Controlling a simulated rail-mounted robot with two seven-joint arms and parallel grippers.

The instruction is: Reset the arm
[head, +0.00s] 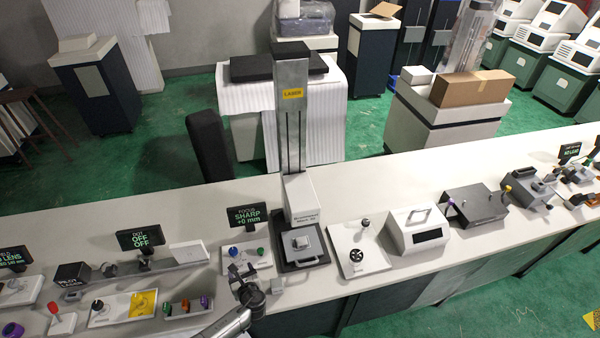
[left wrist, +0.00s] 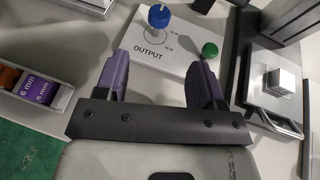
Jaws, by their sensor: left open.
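My left arm comes in from the bottom of the head view, and its gripper (head: 248,284) is over the front part of the bench, just in front of the output panel (head: 248,262). In the left wrist view the two purple fingers of this gripper (left wrist: 160,78) are apart with nothing between them. Beyond them the output panel (left wrist: 158,52) carries a blue knob (left wrist: 159,16) and a green knob (left wrist: 209,49). The gripper is apart from both knobs in the picture. My right gripper is not in view.
Right of the gripper stands the laser column (head: 291,120), with a metal block (head: 300,241) on its dark base. A tray of coloured pieces (head: 187,306) lies to the left. A white panel with black knobs (head: 358,248) and a grey-white box (head: 418,232) stand further right.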

